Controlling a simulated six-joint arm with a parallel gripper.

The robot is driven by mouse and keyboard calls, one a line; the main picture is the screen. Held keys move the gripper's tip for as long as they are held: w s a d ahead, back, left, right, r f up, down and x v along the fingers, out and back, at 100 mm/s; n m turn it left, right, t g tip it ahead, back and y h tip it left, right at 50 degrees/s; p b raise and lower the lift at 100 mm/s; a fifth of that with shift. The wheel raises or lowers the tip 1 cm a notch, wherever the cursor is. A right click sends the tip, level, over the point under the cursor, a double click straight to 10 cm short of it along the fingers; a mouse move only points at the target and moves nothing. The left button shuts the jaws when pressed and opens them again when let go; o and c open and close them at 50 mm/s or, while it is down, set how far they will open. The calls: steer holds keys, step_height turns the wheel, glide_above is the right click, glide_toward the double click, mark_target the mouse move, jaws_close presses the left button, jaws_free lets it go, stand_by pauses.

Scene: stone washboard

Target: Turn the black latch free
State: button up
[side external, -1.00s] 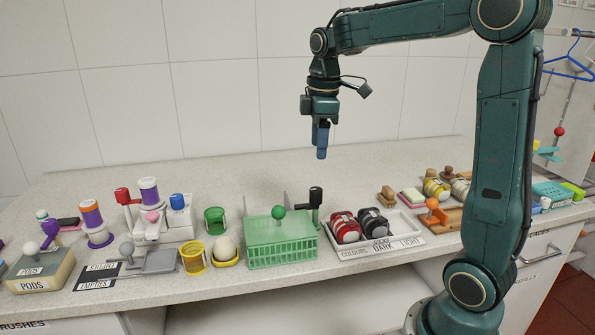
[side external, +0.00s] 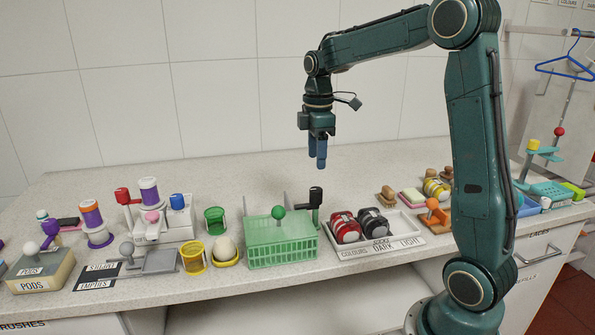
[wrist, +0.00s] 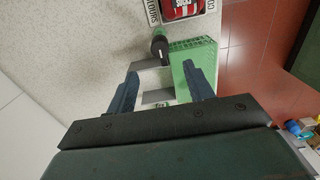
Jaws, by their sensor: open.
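The black latch (side external: 315,196) is a black-topped handle on a post at the back right corner of the green basket (side external: 284,248). In the wrist view the black latch (wrist: 159,45) lies ahead of the fingers, beside the green basket (wrist: 192,57). My gripper (side external: 319,165) hangs above and just behind the latch, pointing down, with clear air between them. In the wrist view my gripper (wrist: 162,90) shows its two blue fingers spread apart with nothing held. The lower part of the latch's mount is partly hidden behind the basket.
A green-knobbed handle (side external: 278,212) stands up from the basket. A white tray (side external: 378,238) with red and black rolls sits right of it. A yellow dish with a pale ball (side external: 226,248) is left. The counter behind the latch is clear.

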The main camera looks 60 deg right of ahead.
mark_target(316, 189)
step_height(316, 189, down, 11)
steer(key=shift+r, duration=0.1)
stand_by(0.4)
steer(key=c, duration=1)
